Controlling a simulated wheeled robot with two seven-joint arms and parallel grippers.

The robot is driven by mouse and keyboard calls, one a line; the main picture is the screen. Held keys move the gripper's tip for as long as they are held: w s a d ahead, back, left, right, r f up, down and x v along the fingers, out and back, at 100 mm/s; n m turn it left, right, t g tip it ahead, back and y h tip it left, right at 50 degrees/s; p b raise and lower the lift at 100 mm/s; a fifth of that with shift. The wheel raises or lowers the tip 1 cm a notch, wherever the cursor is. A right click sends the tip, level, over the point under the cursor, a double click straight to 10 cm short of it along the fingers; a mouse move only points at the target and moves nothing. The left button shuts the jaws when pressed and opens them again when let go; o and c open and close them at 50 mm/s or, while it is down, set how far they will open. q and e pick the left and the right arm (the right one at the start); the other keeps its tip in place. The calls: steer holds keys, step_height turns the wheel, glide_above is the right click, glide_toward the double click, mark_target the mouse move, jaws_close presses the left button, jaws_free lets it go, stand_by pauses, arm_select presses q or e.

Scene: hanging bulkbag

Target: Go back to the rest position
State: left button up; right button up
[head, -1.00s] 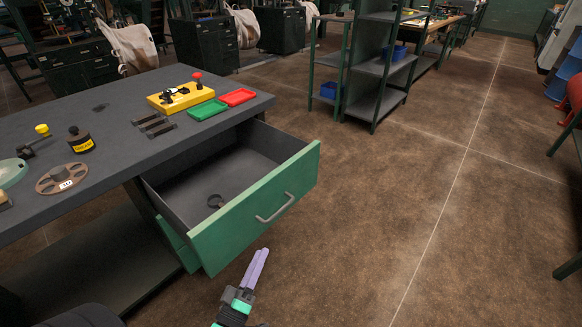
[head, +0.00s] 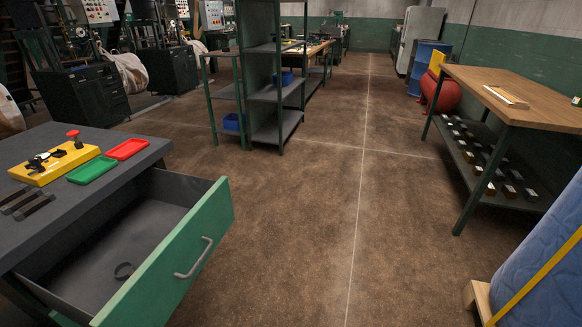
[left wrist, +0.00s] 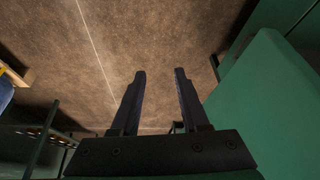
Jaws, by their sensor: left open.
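My left gripper (left wrist: 160,92) shows in the left wrist view with its two dark fingers apart and nothing between them. Brown floor lies beyond the fingertips, and a green surface is close on the right of that view. Neither of my grippers shows in the head view now. The green drawer (head: 170,262) of the dark workbench (head: 62,140) stands open at the lower left of the head view.
On the workbench are a yellow block (head: 55,163), a green tray (head: 91,170) and a red tray (head: 127,149). A wooden table (head: 515,95) stands at right, above a blue padded object (head: 545,260). Green shelving (head: 270,90) stands behind. The middle floor is clear.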

arm_select(q)
steer(key=s+f+m+g, duration=0.1)
steer(key=s+f, duration=0.1)
steer(key=f, duration=0.9)
steer(key=s+f+g, duration=0.2)
steer(key=s+f, duration=0.1)
steer(key=f, duration=0.9)
steer(key=s+a+f, duration=0.3)
steer(key=s+f, duration=1)
steer(key=s+r+p, duration=0.3)
steer(key=r+p, duration=1.2)
steer(key=p, duration=0.1)
steer(key=shift+s+a+r+g+y, duration=0.2)
steer(key=shift+a+g+y, duration=0.1)
steer(key=shift+g, duration=0.1)
